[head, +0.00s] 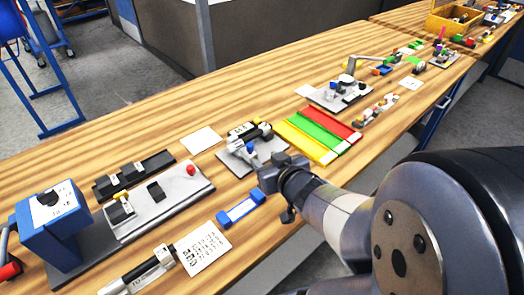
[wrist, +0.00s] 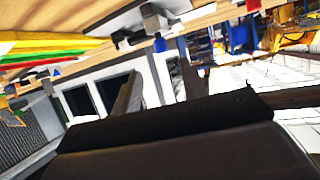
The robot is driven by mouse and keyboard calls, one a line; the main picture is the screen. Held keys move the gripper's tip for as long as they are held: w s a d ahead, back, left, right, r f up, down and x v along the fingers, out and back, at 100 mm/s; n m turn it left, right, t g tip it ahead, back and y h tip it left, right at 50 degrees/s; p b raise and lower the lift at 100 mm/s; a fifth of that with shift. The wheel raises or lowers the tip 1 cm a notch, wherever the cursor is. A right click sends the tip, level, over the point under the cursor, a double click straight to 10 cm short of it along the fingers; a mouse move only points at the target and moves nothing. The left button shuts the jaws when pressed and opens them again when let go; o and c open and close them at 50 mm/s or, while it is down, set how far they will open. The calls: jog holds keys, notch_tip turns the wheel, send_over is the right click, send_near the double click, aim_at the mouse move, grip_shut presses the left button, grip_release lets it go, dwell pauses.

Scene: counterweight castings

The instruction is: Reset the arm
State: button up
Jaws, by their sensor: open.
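My gripper (head: 268,176) is over the near side of the wooden bench, beside a small grey fixture plate (head: 232,163) with black and blue parts. Its fingertips are small and partly hidden by the wrist in the head view. In the wrist view my gripper (wrist: 158,85) has its two fingers apart, with nothing seen between them. The wrist view is strongly tilted, looking across the bench edge toward the room. My arm reaches in from the lower right.
Yellow, green and red trays (head: 318,136) lie just beyond my gripper. A blue-ended block (head: 241,209) and a printed card (head: 203,248) lie nearer. A blue machine (head: 52,218) stands at the left. A second fixture (head: 340,95) sits farther back. Bare wood lies along the far side.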

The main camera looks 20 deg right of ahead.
aim_at(252, 149)
jog(key=b+x, duration=0.3)
jog(key=x, duration=0.7)
jog(key=shift+w+a+f, duration=0.1)
jog(key=shift+w+f, duration=0.1)
jog(key=shift+w, duration=0.1)
jog(key=shift+w+a, duration=0.2)
jog(key=shift+w, duration=0.25)
jog(key=shift+w+a, duration=0.15)
jog(key=shift+w, duration=0.3)
